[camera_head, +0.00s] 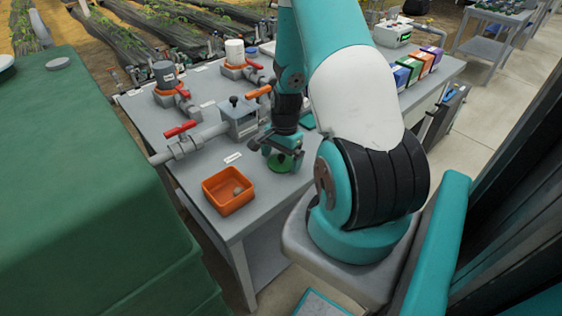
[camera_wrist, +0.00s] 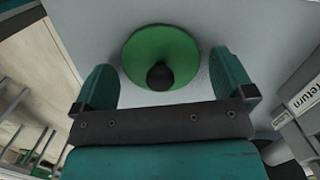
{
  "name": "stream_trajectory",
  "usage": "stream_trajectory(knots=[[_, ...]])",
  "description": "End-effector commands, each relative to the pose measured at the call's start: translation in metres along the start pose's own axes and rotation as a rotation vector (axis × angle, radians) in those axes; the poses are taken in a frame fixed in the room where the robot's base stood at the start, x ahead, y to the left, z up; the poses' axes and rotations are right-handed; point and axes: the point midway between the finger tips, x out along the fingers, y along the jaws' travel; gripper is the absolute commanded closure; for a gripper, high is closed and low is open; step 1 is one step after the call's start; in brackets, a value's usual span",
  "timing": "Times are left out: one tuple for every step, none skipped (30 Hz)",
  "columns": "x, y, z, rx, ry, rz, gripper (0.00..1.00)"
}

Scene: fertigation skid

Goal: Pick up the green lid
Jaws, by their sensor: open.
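The green lid (camera_wrist: 142,45) is a round green disc with a black knob (camera_wrist: 160,77) in its middle. It lies on the grey table top (camera_wrist: 225,20) in the wrist view. In the head view the lid (camera_head: 285,162) shows near the table's front edge, right of the orange tray. My gripper (camera_wrist: 168,85) is open, with one teal finger on each side of the knob. The fingers appear apart from the knob. In the head view my gripper (camera_head: 282,148) is right over the lid and partly hides it.
An orange tray (camera_head: 228,205) with a small greyish object stands at the table's front corner. Grey pipes with red-handled valves (camera_head: 180,129) lie left of my gripper. Several coloured boxes (camera_head: 415,68) stand at the back right. Bare table lies between tray and lid.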

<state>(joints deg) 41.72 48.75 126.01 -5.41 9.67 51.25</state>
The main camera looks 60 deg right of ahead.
Motion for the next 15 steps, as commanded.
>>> stream_trajectory(knots=[[0.0008,-0.0001,-0.0001,0.000,0.000,0.000,0.00],[0.0008,-0.0002,-0.0001,0.000,0.001,-0.001,0.00],[0.0007,-0.0002,-0.0002,0.000,0.001,-0.001,0.00],[0.0007,-0.0003,-0.0002,0.000,0.001,-0.001,0.00],[0.0006,-0.0002,-0.0002,0.000,0.001,-0.001,0.00],[0.0006,-0.0002,-0.0002,0.000,0.001,-0.001,0.00],[0.0006,-0.0002,-0.0002,0.000,0.001,-0.001,0.07],[0.0005,-0.0002,-0.0002,0.000,0.001,-0.001,0.14],[0.0005,-0.0002,-0.0002,0.000,0.001,-0.001,0.23],[0.0005,-0.0002,-0.0002,0.000,0.001,-0.001,0.30],[0.0004,-0.0002,-0.0002,0.000,0.001,-0.001,0.37],[0.0004,-0.0002,-0.0002,0.000,0.001,-0.001,0.41],[0.0004,-0.0002,-0.0002,0.000,0.001,-0.001,0.41],[0.0003,-0.0002,-0.0002,0.000,0.001,-0.001,0.41],[0.0003,-0.0002,-0.0002,0.000,0.001,-0.001,0.41]])
